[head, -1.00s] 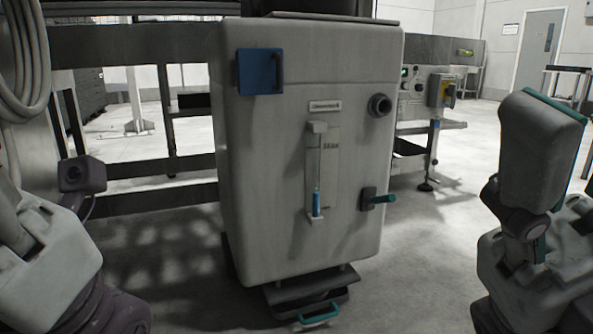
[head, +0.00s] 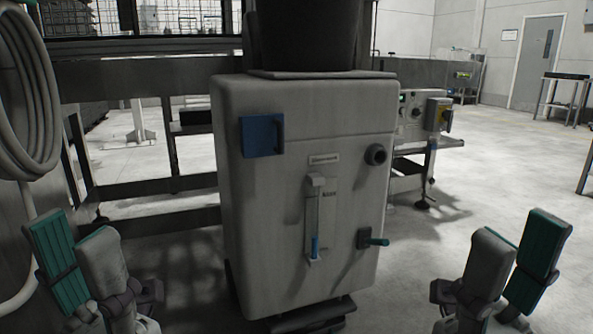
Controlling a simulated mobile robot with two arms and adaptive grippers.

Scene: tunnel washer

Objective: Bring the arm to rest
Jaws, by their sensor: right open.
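My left gripper (head: 73,230) is in the lower left corner, its fingers pointing up. One finger shows a green pad, the other a grey back; they stand apart with nothing between them. My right gripper (head: 519,230) is in the lower right corner, also fingers up, open and empty. Both grippers appear clear of the grey cabinet (head: 285,200) between them. Most of both arms is out of the picture.
A coiled pale hose (head: 25,100) hangs at left, near my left gripper. Open floor (head: 425,260) lies to the right.

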